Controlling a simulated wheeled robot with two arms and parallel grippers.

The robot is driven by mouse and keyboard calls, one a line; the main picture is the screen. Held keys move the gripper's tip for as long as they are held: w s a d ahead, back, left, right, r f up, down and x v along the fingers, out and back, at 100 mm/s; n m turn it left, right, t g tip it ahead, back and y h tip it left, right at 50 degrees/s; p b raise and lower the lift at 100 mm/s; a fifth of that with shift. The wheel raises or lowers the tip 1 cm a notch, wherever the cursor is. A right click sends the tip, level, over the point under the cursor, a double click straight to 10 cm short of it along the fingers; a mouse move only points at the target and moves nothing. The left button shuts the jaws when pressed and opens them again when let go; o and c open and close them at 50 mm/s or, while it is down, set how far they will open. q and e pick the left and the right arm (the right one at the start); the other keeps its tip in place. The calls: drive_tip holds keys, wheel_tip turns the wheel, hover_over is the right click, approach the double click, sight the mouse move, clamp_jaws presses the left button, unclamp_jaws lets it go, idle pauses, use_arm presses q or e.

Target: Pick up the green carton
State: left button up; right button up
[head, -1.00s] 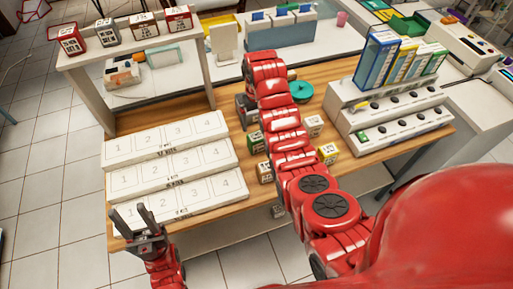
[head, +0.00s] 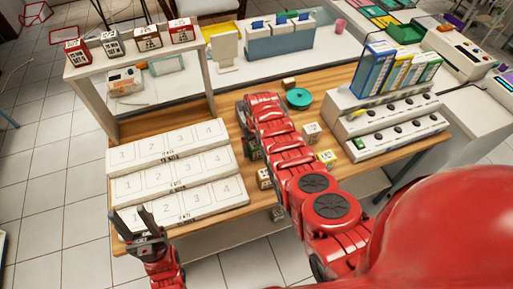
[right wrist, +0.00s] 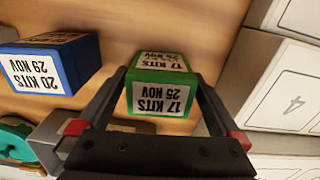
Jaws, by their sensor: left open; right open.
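The green carton (right wrist: 160,88), labelled "17 KITS 25 NOV", lies between the fingers of my right gripper (right wrist: 170,125) in the right wrist view. The fingers are open, one on each side, and the carton sits beyond the palm; I cannot tell whether they touch it. In the head view my right arm covers most of the carton, and only a dark green edge (head: 251,147) shows. The right fingertips are hard to make out there. My left gripper (head: 146,218) is open and empty at the front left, near the lowest white tray.
A blue carton (right wrist: 50,65) stands left of the green one in the right wrist view. White numbered trays (head: 180,170) lie left of my right arm. Other cartons (head: 312,132) and a teal round object (head: 299,98) are to its right. A shelf (head: 145,58) holds several cartons.

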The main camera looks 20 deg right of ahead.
drive_tip(key=shift+f, duration=0.4)
drive_tip(key=c, duration=1.3)
drive_tip(key=shift+r, duration=0.25)
